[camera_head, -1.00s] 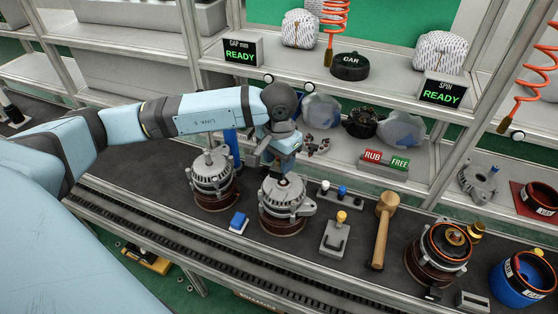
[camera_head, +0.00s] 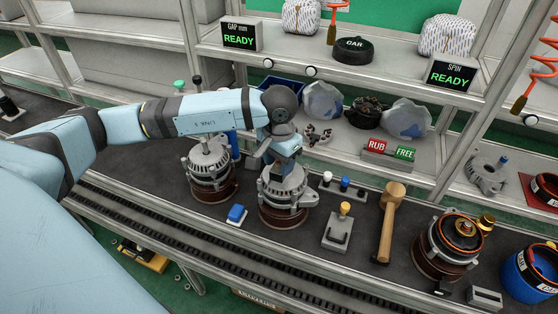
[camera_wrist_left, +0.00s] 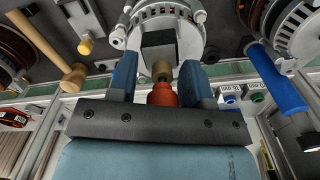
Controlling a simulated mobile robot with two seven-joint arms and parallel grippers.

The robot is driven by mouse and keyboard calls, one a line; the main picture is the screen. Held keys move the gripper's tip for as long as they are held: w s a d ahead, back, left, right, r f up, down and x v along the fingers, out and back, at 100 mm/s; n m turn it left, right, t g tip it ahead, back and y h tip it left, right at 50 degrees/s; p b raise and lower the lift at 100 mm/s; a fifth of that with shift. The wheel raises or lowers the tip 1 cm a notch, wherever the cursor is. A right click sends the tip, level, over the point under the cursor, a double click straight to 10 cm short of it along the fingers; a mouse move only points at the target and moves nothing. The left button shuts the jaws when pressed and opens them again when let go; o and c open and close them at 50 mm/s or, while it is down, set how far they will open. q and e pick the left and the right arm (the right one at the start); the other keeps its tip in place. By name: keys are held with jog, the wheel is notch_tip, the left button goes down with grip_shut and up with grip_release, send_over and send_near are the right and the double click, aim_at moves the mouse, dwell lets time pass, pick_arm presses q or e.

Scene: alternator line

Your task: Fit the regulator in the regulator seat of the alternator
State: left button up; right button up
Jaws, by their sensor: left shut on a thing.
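The alternator (camera_head: 284,193) stands upright on the dark bench, on a brown round base. My left gripper (camera_head: 282,165) points down right over its top. In the left wrist view the two blue fingers (camera_wrist_left: 158,64) straddle a dark block, the regulator (camera_wrist_left: 158,42), and are shut on it. The regulator lies against the upper face of the alternator (camera_wrist_left: 190,22); the seat is hidden beneath it, so I cannot tell how deep it sits. An orange-red part with a tan tip (camera_wrist_left: 162,92) shows between the fingers; I cannot tell what it is. My right gripper is out of view.
A second alternator (camera_head: 210,172) stands close on the left. A blue block (camera_head: 236,214) lies in front between them. On the right are a yellow-knobbed fixture (camera_head: 338,228), a mallet (camera_head: 389,222) and a copper-wound unit (camera_head: 448,245). The shelf (camera_head: 350,140) rises behind.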

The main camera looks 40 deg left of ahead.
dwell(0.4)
pick_arm(q)
jog(key=shift+b, duration=0.45)
jog(key=shift+b, duration=0.55)
dwell(0.8)
jog(key=shift+b, duration=0.3)
jog(key=shift+f, duration=0.2)
jog(key=shift+f+b, duration=0.35)
jog(key=shift+b, duration=0.15)
jog(key=shift+f+b, duration=0.7)
jog(key=shift+f, duration=0.05)
jog(key=o, duration=1.2)
